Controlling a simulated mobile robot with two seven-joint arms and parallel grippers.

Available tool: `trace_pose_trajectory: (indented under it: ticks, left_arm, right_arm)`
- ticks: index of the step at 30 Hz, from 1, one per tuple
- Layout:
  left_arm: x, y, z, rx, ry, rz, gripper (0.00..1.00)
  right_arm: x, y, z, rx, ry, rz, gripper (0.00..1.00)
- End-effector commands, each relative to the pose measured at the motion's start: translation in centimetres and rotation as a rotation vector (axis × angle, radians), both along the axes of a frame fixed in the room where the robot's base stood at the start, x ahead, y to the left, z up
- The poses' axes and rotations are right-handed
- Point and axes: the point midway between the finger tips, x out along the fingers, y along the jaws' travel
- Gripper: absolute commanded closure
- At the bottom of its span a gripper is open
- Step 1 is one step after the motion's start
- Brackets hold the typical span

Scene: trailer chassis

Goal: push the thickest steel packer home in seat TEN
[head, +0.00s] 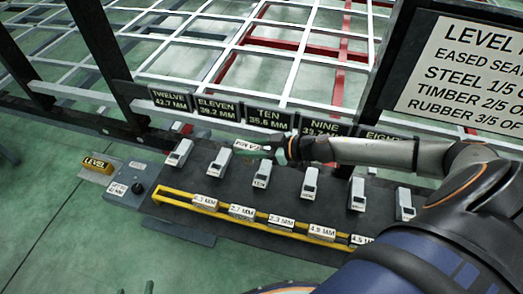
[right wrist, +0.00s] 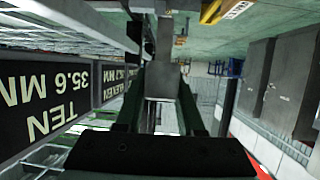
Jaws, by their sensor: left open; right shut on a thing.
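The TEN plate, marked 35.6 MM (head: 268,117), stands on the frame behind the dark bench. A light grey block (head: 262,173) with a small label stands in front of it. My right gripper (head: 278,150) reaches in from the right above the bench, near the TEN plate. It is shut on a grey piece (right wrist: 160,85), seen between its fingers in the right wrist view; a pale lettered label (head: 247,147) shows at its tip. Several labelled packers, including 2.7 MM (head: 241,211), lie along the yellow rail. My left gripper (head: 134,289) barely shows at the bottom edge, open.
More grey blocks (head: 309,184) stand in a row on the bench (head: 210,178). A yellow rail (head: 175,199) runs along its front. A large sign (head: 465,65) hangs at upper right.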

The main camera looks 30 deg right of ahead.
Motion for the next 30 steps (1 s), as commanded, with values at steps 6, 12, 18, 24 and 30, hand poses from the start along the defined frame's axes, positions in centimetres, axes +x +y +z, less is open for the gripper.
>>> trace_pose_trajectory:
  ticks: [6, 12, 18, 24, 30]
  left_arm:
    - [0.4, -0.3, -1.6, -0.001, -0.018, -0.008, 0.29]
    - [0.4, -0.3, -1.6, -0.002, -0.021, -0.01, 0.29]
    - [0.4, -0.3, -1.5, -0.002, -0.021, -0.01, 0.29]
    - [0.2, -0.3, -1.8, -0.002, -0.007, -0.009, 0.29]
    - [-0.8, -0.4, -2.8, -0.002, 0.053, -0.007, 0.29]
  right_arm:
    - [-0.1, -3.2, -3.6, 0.003, -0.002, 0.057, 1.0]
    - [-0.3, -4.1, -4.0, 0.002, -0.004, 0.076, 1.0]
    - [-0.3, -4.0, -3.9, 0.004, -0.004, 0.077, 1.0]
    - [-0.3, -4.0, -3.8, 0.004, -0.004, 0.077, 1.0]
    - [-0.3, -4.1, -3.7, 0.003, -0.003, 0.077, 1.0]
